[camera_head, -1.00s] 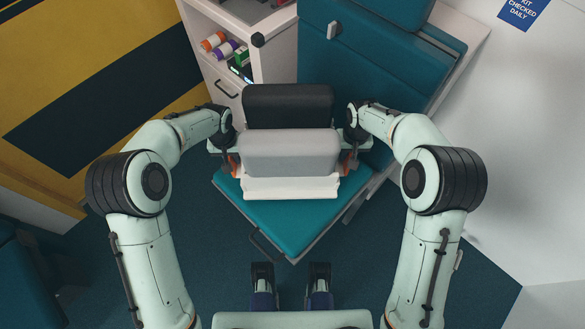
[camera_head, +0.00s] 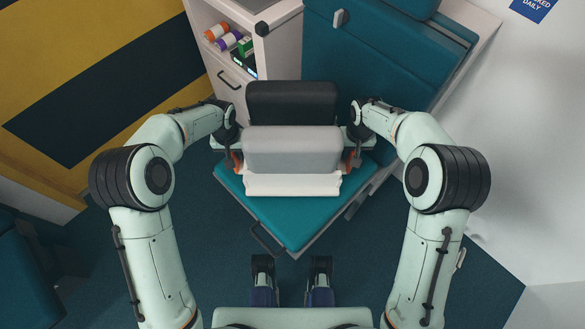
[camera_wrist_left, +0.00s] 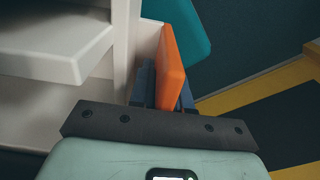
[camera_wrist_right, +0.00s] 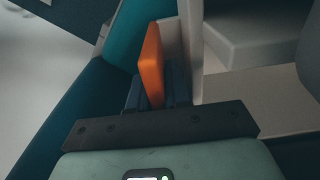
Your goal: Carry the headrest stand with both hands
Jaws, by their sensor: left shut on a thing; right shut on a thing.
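The headrest stand has a grey pad (camera_head: 292,150) in front, a black pad (camera_head: 292,103) behind it and a white base (camera_head: 292,185) below. It is in the middle of the head view, level between my arms. My left gripper (camera_head: 236,158) is shut on the orange handle (camera_wrist_left: 170,65) at the stand's left side. My right gripper (camera_head: 352,158) is shut on the orange handle (camera_wrist_right: 151,65) at its right side. The fingertips are partly hidden in the head view. I cannot tell whether the base touches the teal surface below.
A teal-topped surface (camera_head: 290,225) lies under the stand, with a corner towards me. A white cabinet (camera_head: 275,45) with rolls on a shelf stands at the back left. A teal seat (camera_head: 370,55) is at the back right. A white wall (camera_head: 520,130) is at right. Dark floor lies in front.

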